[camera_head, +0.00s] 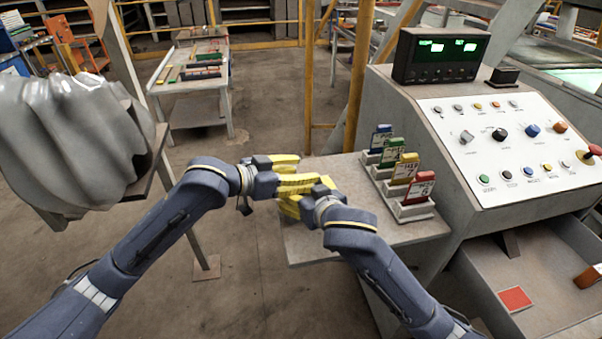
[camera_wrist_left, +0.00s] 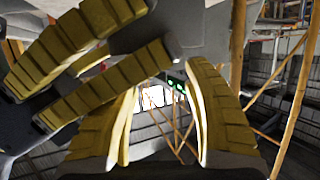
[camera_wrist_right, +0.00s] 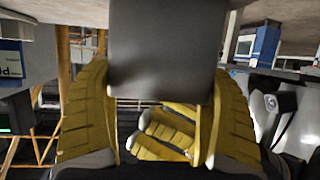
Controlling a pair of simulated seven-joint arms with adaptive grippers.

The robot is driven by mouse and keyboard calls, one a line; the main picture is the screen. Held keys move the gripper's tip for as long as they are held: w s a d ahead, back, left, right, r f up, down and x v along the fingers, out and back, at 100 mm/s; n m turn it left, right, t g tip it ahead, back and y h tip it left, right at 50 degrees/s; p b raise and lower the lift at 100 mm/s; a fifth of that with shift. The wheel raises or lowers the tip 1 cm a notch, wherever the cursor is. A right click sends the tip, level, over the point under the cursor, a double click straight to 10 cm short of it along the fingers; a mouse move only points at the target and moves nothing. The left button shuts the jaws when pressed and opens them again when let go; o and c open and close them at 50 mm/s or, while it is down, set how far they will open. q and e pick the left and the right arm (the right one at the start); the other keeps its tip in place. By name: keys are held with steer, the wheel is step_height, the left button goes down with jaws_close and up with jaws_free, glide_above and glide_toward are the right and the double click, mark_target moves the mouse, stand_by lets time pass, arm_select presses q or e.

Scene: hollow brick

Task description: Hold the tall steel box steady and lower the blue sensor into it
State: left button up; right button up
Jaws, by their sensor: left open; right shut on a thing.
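My right gripper (camera_head: 304,196) is shut on a smooth dark grey block (camera_wrist_right: 160,50), seemingly the steel box, between its yellow fingers in the right wrist view. In the head view this block is hidden by the grippers. My left gripper (camera_head: 296,172) is open, close against the right one; its spread fingers show in the left wrist view (camera_wrist_left: 164,80), with nothing clearly between them. A blue piece with a white label (camera_head: 380,138) stands in the rear slot of a grey rack (camera_head: 408,209); I cannot tell if it is the blue sensor.
Green, yellow and red labelled pieces (camera_head: 420,187) stand in the same rack on a grey side table (camera_head: 330,250). A control console (camera_head: 500,140) with knobs and a display rises to the right. A grey draped bundle (camera_head: 70,140) is at left. Open floor lies between.

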arm_select(q)
steer(key=shift+s+a+f, duration=0.1)
steer(key=shift+a+f, duration=0.05)
steer(key=shift+f, duration=0.4)
arm_select(e)
step_height(320, 180, up, 2)
steer(key=shift+w+r+t, duration=0.1)
steer(key=shift+w+t, duration=0.05)
steer(key=shift+t, duration=0.15)
arm_select(q)
steer(key=shift+r, duration=2.8)
arm_select(e)
steer(key=shift+f, duration=0.35)
arm_select(q)
steer(key=shift+r, duration=2.75)
arm_select(e)
steer(key=shift+f, duration=0.1)
steer(key=o, duration=1.3)
